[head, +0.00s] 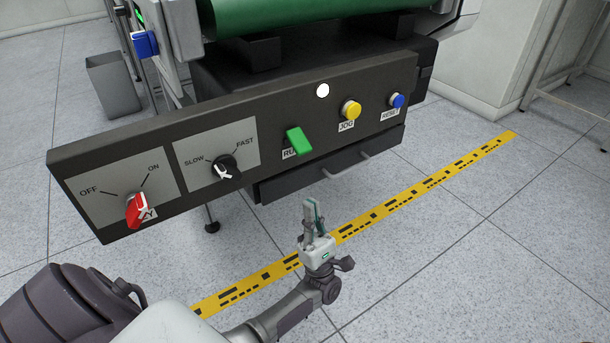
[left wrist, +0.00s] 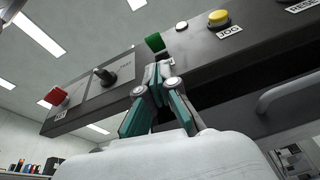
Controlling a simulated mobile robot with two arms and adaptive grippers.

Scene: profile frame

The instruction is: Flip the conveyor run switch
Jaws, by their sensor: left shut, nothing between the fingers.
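The run switch (head: 298,141) is a green rocker or lever on the dark control panel (head: 270,95), above a label reading RU, partly covered. It also shows in the left wrist view (left wrist: 155,42), above and beyond the fingers. My left gripper (head: 311,204) is shut and empty, fingers pointing up, in front of and below the panel. It is apart from the switch in the head view. In the left wrist view its fingertips (left wrist: 166,82) come together just below the panel. My right gripper is not in view.
The panel also carries a red OFF/ON knob (head: 137,210), a black SLOW/FAST knob (head: 226,168), a white round light (head: 323,90), a yellow JOG button (head: 351,110) and a blue RESET button (head: 397,100). A drawer handle (head: 345,165) sits below. A green conveyor belt (head: 290,12) is behind.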

